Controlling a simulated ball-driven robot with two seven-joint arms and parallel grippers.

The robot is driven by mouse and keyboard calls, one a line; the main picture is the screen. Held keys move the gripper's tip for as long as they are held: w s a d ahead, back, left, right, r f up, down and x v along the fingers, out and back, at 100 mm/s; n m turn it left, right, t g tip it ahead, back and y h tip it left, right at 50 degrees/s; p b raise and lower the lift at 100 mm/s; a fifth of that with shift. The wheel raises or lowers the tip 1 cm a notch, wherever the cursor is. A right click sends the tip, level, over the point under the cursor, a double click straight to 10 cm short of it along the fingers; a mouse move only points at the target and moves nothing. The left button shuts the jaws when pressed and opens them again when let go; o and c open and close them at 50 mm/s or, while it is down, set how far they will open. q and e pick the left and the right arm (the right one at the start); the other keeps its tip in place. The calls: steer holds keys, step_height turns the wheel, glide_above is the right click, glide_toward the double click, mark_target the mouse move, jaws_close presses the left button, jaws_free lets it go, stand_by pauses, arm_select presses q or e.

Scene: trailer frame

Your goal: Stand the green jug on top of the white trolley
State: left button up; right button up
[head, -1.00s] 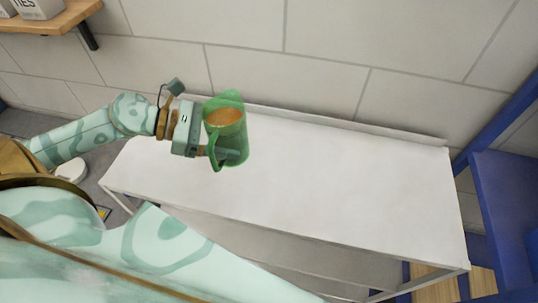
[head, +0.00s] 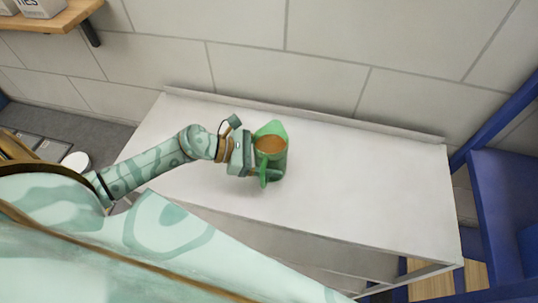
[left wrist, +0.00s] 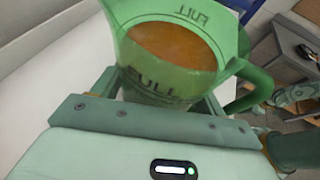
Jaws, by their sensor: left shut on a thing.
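The green jug (head: 279,165) holds an orange-brown liquid and is upright or nearly so. My left gripper (head: 262,165) is shut on the jug, and the jug hides part of the fingers. The jug is over the middle of the white trolley's top (head: 350,190); I cannot tell whether its base touches the surface. In the left wrist view the jug (left wrist: 165,75) fills the space between the fingers, with "FULL" printed on it and its handle at the right. My right gripper is not in view.
The trolley top is bare around the jug, with free room to the right. A low raised lip (head: 310,118) runs along its back, against a tiled wall (head: 330,40). A blue frame (head: 500,190) stands at the right. A wooden shelf (head: 60,20) with boxes is at upper left.

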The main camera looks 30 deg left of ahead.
arm_select(q)
steer(key=o, duration=1)
steer(key=shift+f, duration=0.2)
steer(key=o, duration=0.5)
steer(key=shift+c, duration=0.2)
steer(key=shift+r, duration=0.1)
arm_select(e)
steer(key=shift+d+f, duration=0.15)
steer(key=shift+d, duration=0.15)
